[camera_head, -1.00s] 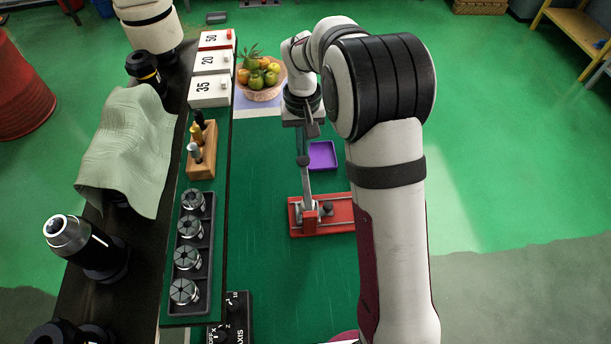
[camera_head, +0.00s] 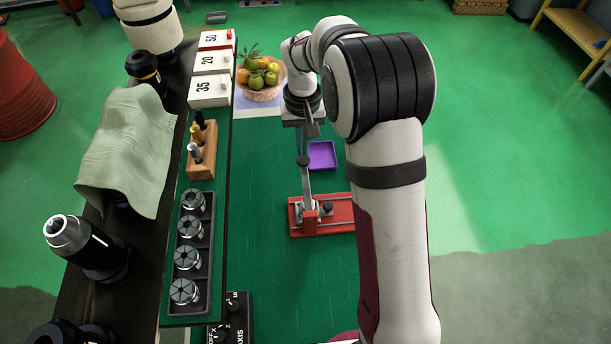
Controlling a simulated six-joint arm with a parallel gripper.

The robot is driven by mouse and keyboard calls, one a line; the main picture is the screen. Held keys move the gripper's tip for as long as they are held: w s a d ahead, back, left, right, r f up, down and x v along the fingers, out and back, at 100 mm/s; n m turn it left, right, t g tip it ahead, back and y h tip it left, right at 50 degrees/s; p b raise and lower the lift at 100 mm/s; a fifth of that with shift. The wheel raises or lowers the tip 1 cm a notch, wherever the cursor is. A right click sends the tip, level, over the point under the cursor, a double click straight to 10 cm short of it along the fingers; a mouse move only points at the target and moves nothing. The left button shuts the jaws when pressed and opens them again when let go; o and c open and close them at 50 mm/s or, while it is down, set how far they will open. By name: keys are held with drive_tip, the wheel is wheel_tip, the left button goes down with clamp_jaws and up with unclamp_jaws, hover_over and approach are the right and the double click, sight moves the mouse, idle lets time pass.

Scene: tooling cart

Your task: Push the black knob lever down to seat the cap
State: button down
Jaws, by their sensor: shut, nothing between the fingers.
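The lever (camera_head: 306,182) rises from a red press base (camera_head: 337,228) on the green cart top. Its black knob (camera_head: 303,160) is at the upper end, and the lever stands nearly upright in this view. My gripper (camera_head: 310,133) is shut and empty, just above the knob in the picture. I cannot tell whether the fingers touch it. A small dark round part (camera_head: 327,208) sits on the red base to the right of the lever's foot. I cannot make out clearly whether it is the cap.
A purple tray (camera_head: 322,156) lies behind the press, close to the lever. A fruit basket (camera_head: 262,90) stands farther back. At left are a wooden tool block (camera_head: 201,165) and a dark rack (camera_head: 206,292) of several collets. The green top left of the press is clear.

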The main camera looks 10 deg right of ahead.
sight(303, 159)
drive_tip(key=shift+f, duration=0.15)
drive_tip(key=shift+f, duration=2.3)
idle(1.1)
drive_tip(key=shift+r, duration=4.1)
